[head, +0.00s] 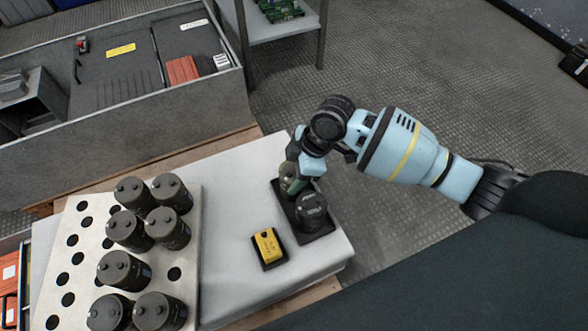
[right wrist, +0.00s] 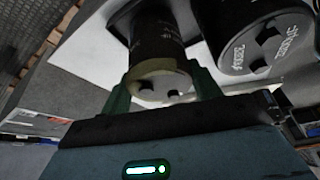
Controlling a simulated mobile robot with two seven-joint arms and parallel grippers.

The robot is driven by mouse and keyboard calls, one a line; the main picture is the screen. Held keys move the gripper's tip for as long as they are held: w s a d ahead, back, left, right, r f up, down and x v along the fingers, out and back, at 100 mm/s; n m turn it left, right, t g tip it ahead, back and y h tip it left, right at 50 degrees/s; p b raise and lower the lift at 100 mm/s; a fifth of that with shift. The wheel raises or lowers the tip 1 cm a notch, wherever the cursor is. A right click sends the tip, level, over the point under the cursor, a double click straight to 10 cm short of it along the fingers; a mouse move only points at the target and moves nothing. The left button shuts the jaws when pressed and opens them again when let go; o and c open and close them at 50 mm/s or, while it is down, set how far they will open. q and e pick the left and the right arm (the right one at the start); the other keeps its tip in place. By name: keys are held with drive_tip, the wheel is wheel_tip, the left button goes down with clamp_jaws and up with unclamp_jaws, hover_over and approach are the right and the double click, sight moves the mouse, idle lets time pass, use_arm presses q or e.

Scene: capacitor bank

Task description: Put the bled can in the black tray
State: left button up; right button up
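The black tray (head: 291,222) lies at the right end of the light grey table top. A dark can (head: 312,214) stands in its near part; a dark can also shows at the right of the right wrist view (right wrist: 262,45). My right gripper (head: 301,176) is over the far part of the tray. Its fingers (right wrist: 165,92) are on both sides of another can (right wrist: 158,45) with a pale end and two terminals, and appear closed on it. That can (head: 289,183) is partly hidden by the gripper in the head view, so I cannot tell whether it touches the tray. My left gripper is not in view.
Several dark cans (head: 126,229) stand on a perforated plate (head: 62,250) at the left. A yellow meter (head: 267,245) on a dark base lies left of the tray. A grey walled bench (head: 190,115) stands behind.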

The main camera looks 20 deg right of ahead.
drive_tip(key=o, duration=0.4)
drive_tip(key=shift+o, duration=0.7)
drive_tip(key=p+v, duration=0.2)
drive_tip(key=v, duration=0.6)
drive_tip(key=shift+a+f, duration=0.1)
